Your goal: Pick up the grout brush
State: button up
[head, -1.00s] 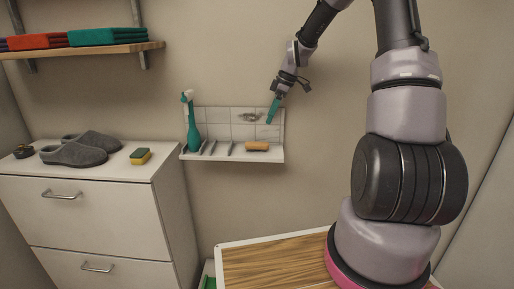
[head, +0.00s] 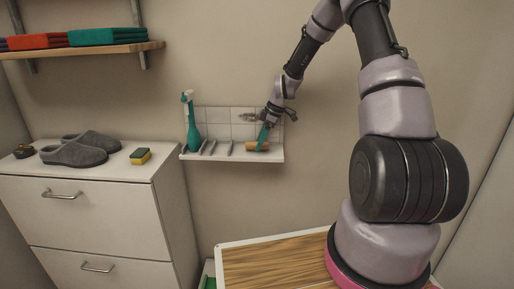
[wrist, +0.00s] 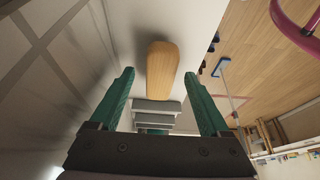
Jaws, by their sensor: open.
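The grout brush, showing as a tan wooden block with rounded ends, lies on the small white wall shelf. In the head view the brush (head: 251,147) is partly hidden behind my green fingers. In the wrist view the brush (wrist: 163,68) lies ahead, lined up between the fingertips. My gripper (head: 264,138) is above and in front of the brush. In the wrist view my gripper (wrist: 159,76) is open, with a green finger on each side and nothing held. I cannot tell whether a finger touches the brush. Its bristles are not visible.
The white shelf (head: 235,156) has a tiled back and grey dividers (head: 225,147) left of the brush. A teal spray bottle (head: 192,125) stands at its left end. A cabinet to the left carries grey slippers (head: 75,152) and a sponge (head: 140,156).

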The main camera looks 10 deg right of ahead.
jog(key=shift+a+f, duration=0.1)
jog(key=shift+f, duration=0.1)
grip_shut()
jog(key=shift+r, duration=0.1)
jog(key=shift+s+r, duration=0.1)
jog(key=shift+r, duration=0.1)
notch_tip(320, 180, up, 7)
jog(key=shift+f, duration=0.2)
jog(key=s+a, duration=0.2)
jog(key=s, duration=0.7)
jog(key=s+a, duration=0.3)
jog(key=s, duration=0.7)
jog(key=shift+f, duration=0.1)
